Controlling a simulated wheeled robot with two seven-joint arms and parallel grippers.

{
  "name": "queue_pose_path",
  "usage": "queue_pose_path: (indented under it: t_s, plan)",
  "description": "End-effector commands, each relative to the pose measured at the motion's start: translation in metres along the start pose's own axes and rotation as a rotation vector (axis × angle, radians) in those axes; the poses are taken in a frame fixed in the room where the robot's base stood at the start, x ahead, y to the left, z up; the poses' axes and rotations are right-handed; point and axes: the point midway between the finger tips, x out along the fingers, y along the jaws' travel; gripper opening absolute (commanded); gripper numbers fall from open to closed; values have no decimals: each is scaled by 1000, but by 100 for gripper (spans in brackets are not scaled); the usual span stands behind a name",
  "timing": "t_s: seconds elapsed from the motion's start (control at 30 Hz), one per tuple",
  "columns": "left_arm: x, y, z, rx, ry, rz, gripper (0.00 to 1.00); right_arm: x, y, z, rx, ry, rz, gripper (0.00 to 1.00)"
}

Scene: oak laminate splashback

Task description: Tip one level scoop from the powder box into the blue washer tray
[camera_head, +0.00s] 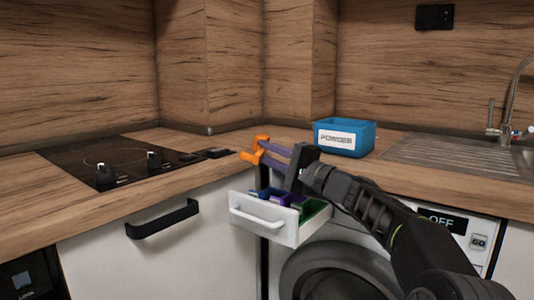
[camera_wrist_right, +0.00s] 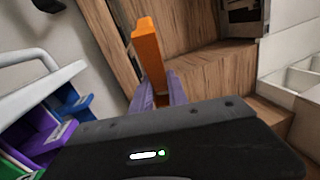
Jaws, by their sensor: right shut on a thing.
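My right gripper (camera_head: 268,153) has purple fingers shut on an orange piece that looks like the scoop (camera_head: 248,157). It is above the counter edge, just over and behind the open washer drawer (camera_head: 264,222). In the right wrist view the scoop (camera_wrist_right: 148,50) stands out beyond the fingers; whether it holds powder cannot be seen. The drawer has blue, purple and green compartments. The blue powder box (camera_head: 366,140), labelled POWDER, stands on the counter. My left gripper is out of view.
A black hob (camera_head: 120,160) with knobs lies to the left, and a steel sink drainer and tap (camera_head: 490,120) to the right. A cupboard handle (camera_head: 162,218) is left of the drawer. The counter between hob and powder box is mostly clear.

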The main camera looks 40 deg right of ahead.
Motion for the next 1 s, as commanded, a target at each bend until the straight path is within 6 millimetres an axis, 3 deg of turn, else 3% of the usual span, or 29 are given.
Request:
queue_pose_path:
  t_s: [1.0]
  plan:
    - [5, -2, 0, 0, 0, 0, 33, -5, -2, -2, 0, 0, 0, 0]
